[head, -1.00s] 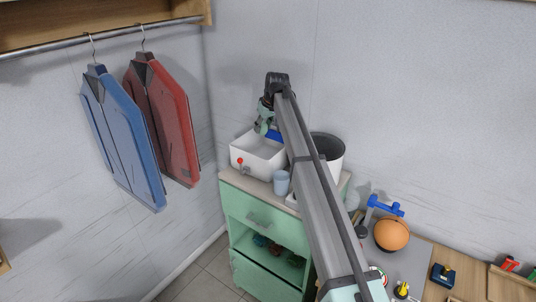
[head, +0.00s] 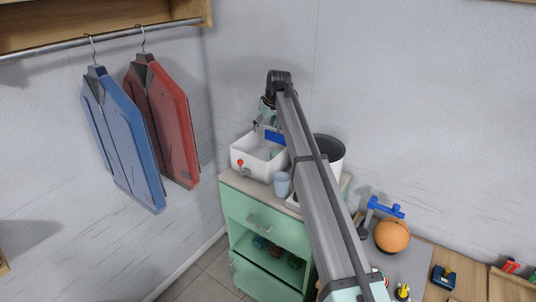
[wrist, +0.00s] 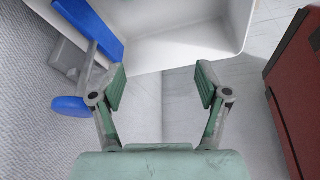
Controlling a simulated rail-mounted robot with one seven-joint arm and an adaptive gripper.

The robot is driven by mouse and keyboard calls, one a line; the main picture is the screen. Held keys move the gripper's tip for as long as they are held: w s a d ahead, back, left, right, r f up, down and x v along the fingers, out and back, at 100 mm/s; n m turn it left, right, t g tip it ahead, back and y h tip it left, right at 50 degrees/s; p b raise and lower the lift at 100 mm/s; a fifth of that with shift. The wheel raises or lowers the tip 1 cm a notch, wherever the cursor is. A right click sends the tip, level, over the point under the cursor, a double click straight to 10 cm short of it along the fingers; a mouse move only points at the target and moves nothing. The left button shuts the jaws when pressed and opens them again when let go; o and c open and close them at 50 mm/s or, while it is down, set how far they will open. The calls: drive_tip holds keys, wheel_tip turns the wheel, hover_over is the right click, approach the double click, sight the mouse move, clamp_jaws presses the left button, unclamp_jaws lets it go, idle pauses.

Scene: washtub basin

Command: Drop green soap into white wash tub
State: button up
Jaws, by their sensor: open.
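The white wash tub (head: 250,163) stands on the cabinet top in the corner and also shows at the top of the wrist view (wrist: 190,52). A small green piece (head: 274,154), probably the green soap, shows inside the tub in the head view, partly at its back right. My gripper (wrist: 160,76) is open, with nothing between its fingers in the wrist view. In the head view it is behind and above the tub, mostly hidden by my arm. The soap is not visible in the wrist view.
A blue tap-like fixture (wrist: 92,28) is at the tub's back, close to my left finger. A blue cup (head: 281,184) and a dark-topped white bin (head: 331,150) stand beside the tub. Blue and red jackets (head: 122,135) hang at left.

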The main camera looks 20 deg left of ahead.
drive_tip(key=v, duration=1)
drive_tip(key=shift+s+f, duration=0.1)
